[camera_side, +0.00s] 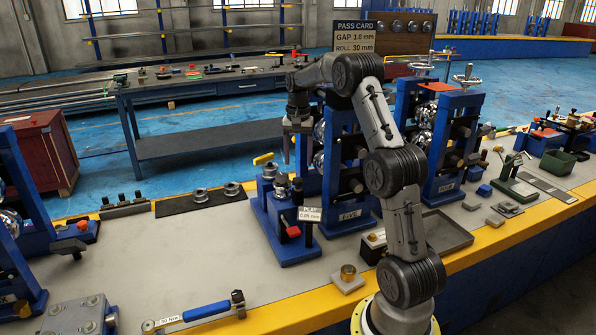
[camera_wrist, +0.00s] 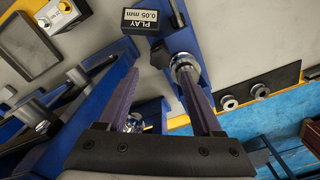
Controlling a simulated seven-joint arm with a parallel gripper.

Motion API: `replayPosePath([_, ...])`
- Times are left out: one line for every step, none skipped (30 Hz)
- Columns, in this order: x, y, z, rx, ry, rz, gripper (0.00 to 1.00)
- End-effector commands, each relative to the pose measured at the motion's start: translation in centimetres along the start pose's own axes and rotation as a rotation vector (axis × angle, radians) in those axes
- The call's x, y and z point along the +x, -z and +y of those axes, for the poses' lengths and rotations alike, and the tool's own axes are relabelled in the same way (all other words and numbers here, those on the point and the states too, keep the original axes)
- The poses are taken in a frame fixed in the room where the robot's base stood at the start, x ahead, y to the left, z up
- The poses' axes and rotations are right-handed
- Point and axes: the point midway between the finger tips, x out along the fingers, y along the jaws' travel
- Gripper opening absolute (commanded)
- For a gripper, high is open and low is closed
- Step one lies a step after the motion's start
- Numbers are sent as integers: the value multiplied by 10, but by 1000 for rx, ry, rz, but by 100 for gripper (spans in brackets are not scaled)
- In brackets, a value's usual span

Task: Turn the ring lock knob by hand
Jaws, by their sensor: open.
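My gripper (camera_side: 297,160) is open and empty, pointing down above the bench, between a small blue fixture (camera_side: 273,228) and the blue roll stand marked FIVE (camera_side: 349,215). The fixture carries silver rings on a spindle, a red-tipped lever (camera_side: 294,231) and a display reading PLAY 0.05 mm (camera_side: 310,214). In the wrist view a black knob (camera_wrist: 160,56) sits on the fixture beside the silver spindle (camera_wrist: 184,62). The right finger overlaps the spindle's near end in that view; I cannot tell whether they touch. No part is labelled as the ring lock knob.
A dark strip with rings (camera_side: 202,197) lies left of the fixture. A torque wrench (camera_side: 195,314) lies at the front edge. A brass ring on a pad (camera_side: 347,273) and a grey tray (camera_side: 447,233) are near my base. Roll stand FOUR (camera_side: 446,187) stands right. The bench's left middle is clear.

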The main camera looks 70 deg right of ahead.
Motion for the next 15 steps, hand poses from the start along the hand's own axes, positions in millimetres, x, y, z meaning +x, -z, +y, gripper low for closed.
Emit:
replayPosePath([6, -1, 0, -1, -2, -4, 67])
replayPosePath([10, -1, 0, -1, -2, -4, 67])
replayPosePath([14, -1, 0, -1, -2, -3, 67])
replayPosePath([17, -1, 0, -1, -2, -3, 67])
replayPosePath([20, -1, 0, -1, -2, -3, 67])
replayPosePath([25, -1, 0, -1, -1, -2, 67])
replayPosePath([28, -1, 0, -2, -2, -3, 67])
replayPosePath([32, -1, 0, -2, -2, -4, 67])
replayPosePath([36, -1, 0, -2, -2, -3, 67])
replayPosePath([39, -1, 0, -2, -2, -4, 67])
replayPosePath([42, -1, 0, -2, -2, -4, 67])
replayPosePath([47, -1, 0, -2, -2, -3, 67])
replayPosePath([50, -1, 0, -2, -2, -3, 67])
replayPosePath([53, -1, 0, -2, -2, -3, 67])
replayPosePath([57, -1, 0, -2, -2, -3, 67])
